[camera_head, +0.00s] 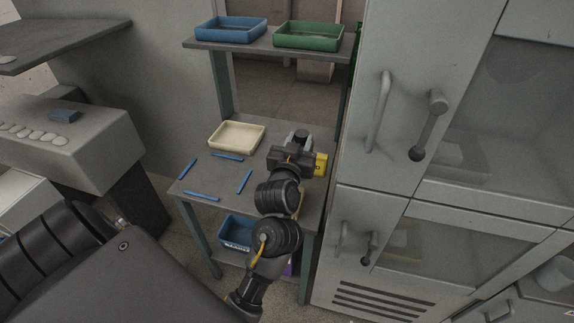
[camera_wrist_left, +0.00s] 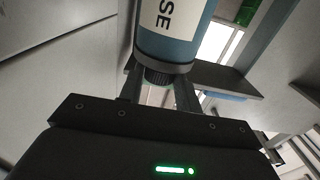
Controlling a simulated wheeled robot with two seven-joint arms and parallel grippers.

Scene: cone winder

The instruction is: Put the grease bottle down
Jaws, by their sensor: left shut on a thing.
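My left gripper (camera_head: 298,148) is over the back right part of the grey table (camera_head: 215,180) in the head view. In the left wrist view, the gripper (camera_wrist_left: 158,95) is shut on the grease bottle (camera_wrist_left: 178,30), a blue cylinder with a white label reading "SE" and a dark ribbed neck. The fingers are at the neck end. In the head view the bottle is hidden or cannot be made out behind the gripper and wrist. I cannot tell whether it touches the table. My right gripper is not in view.
Several blue strips (camera_head: 202,196) mark out an area on the table's left half, bare inside. A cream tray (camera_head: 236,137) stands behind it. A yellow item (camera_head: 321,165) is right of my gripper. A shelf above holds blue (camera_head: 230,30) and green (camera_head: 308,36) trays. A grey cabinet (camera_head: 395,140) stands close right.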

